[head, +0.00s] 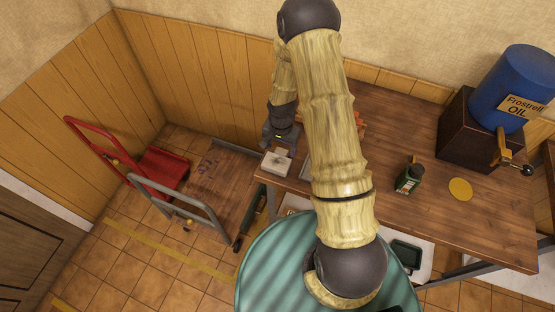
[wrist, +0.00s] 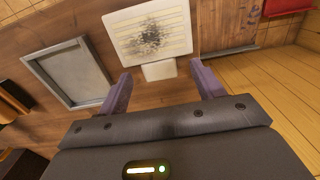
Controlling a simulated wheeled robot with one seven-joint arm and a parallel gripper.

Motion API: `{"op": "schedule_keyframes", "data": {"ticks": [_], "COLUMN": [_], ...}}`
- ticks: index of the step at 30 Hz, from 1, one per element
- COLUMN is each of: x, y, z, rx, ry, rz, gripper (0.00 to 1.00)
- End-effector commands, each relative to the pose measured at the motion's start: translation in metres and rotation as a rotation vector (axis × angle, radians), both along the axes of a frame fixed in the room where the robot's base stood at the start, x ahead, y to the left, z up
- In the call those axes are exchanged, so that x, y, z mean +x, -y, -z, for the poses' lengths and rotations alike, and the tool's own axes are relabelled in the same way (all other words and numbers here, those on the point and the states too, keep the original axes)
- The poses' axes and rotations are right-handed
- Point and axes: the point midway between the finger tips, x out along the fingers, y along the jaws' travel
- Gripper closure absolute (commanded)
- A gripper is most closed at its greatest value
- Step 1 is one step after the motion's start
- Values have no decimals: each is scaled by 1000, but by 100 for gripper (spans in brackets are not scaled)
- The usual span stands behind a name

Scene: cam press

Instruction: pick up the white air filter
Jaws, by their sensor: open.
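The white air filter (head: 276,164) lies at the left end of the wooden workbench (head: 440,215) in the head view. In the wrist view the filter (wrist: 175,22) is a pale, ribbed panel with a dark smudge, and a plain pale tab (wrist: 159,71) sticks out towards me. My gripper (head: 281,143) is open, at the filter's far side in the head view. In the wrist view its two purple fingers (wrist: 160,80) stand apart, with the tab between and just beyond them. Nothing is held; I cannot tell whether the fingers touch the tab.
A grey-framed tray (wrist: 70,74) lies left of the filter in the wrist view. A red cart (head: 160,170) stands left. My arm hides the bench's middle.

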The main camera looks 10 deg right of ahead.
Motion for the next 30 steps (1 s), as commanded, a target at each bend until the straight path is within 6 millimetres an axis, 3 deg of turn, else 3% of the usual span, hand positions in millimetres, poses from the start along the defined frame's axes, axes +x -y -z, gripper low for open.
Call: {"op": "schedule_keyframes", "data": {"ticks": [9,25,30], "x": [0,0,0], "y": [1,1,1], "z": [26,27,27], "rx": [0,0,0], "ry": [0,0,0], "rz": [1,1,1], "gripper": [33,33,66]}}
